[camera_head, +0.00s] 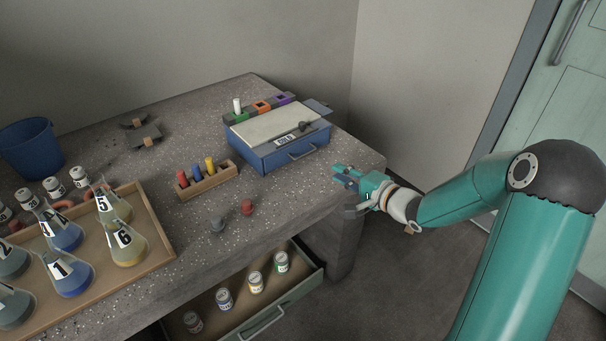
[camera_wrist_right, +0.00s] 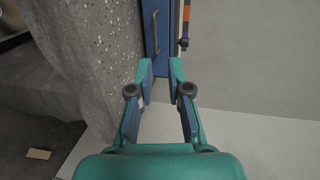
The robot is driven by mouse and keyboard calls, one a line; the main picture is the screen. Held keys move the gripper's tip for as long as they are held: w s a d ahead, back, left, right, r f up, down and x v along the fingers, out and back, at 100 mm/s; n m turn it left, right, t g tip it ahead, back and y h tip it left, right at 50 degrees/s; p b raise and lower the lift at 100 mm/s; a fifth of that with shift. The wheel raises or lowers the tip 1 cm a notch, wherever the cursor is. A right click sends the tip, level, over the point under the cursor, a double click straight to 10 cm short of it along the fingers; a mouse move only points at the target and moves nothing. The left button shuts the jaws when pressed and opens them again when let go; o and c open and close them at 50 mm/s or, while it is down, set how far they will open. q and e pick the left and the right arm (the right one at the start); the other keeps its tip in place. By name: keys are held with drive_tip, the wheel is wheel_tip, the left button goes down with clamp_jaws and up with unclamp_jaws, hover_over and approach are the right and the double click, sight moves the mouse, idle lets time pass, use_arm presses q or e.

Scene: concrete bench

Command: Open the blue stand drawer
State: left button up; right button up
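The blue stand (camera_head: 252,156) sits on the bench near its right end, with a pale top panel. Its drawer front carries a grey handle (camera_head: 302,152) and looks flush with the body. The handle also shows in the right wrist view (camera_wrist_right: 155,30), ahead of the fingers. My right gripper (camera_head: 342,174) is right of and in front of the drawer, apart from the handle, by the bench edge. In the right wrist view its fingers (camera_wrist_right: 161,75) stand apart with nothing between them. My left gripper is not in view.
A wooden rack with coloured cylinders (camera_head: 207,184) stands left of the stand. A tray (camera_head: 158,252) of labelled flasks is at the left. A lower green drawer (camera_head: 285,312) with several jars is open below the bench. A blue bucket (camera_head: 30,150) stands far left.

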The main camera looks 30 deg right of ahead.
sight(305, 155)
use_arm(q)
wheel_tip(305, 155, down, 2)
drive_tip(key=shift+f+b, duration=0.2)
drive_tip(key=shift+b, duration=0.6)
use_arm(e)
drive_tip(key=shift+h, duration=0.3)
drive_tip(key=x, duration=0.5)
drive_tip(key=d+x, duration=0.1)
drive_tip(key=x, duration=0.5)
drive_tip(key=f+x, duration=0.1)
drive_tip(key=x, duration=0.4)
drive_tip(key=shift+w+d, duration=0.15)
drive_tip(key=shift+w, duration=0.05)
drive_tip(key=shift+c, duration=0.4)
clamp_jaws()
